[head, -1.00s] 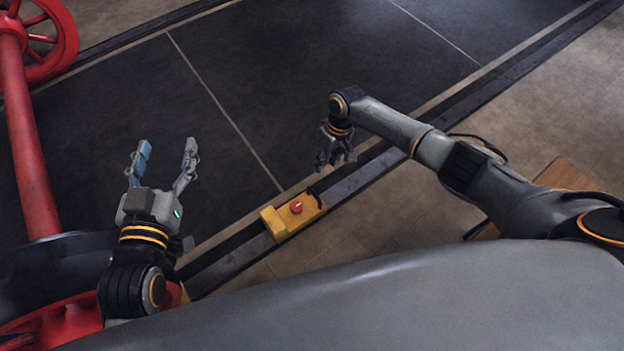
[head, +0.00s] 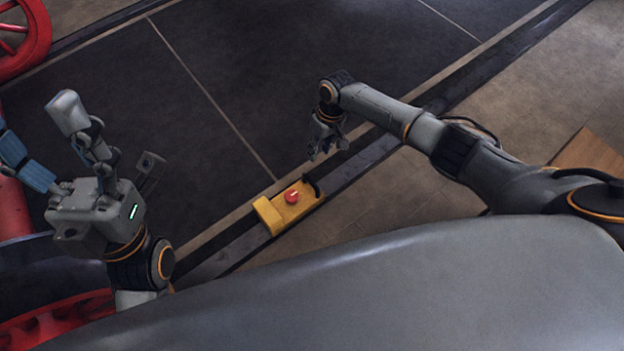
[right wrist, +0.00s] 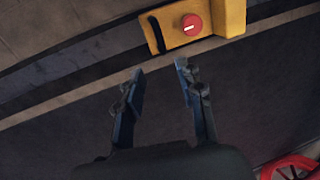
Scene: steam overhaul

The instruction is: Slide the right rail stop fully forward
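The rail stop is a yellow block (head: 272,214) with a red round knob and a black upright handle at its right end. It sits on the dark rail (head: 232,251). It also shows at the top of the right wrist view (right wrist: 222,22), with its black handle toward the left. My right gripper (head: 318,157) is open and empty, above and a little beyond the handle end, apart from the stop. Its two fingers (right wrist: 157,68) are spread in the right wrist view. My left gripper (head: 38,138) is open and empty at the left, away from the stop.
The rail continues up and to the right past the stop, with a clear stretch (head: 372,158). A red wheel (head: 22,42) stands at the far left, and red wheel parts lie at lower left. A wooden board (head: 592,152) lies at right.

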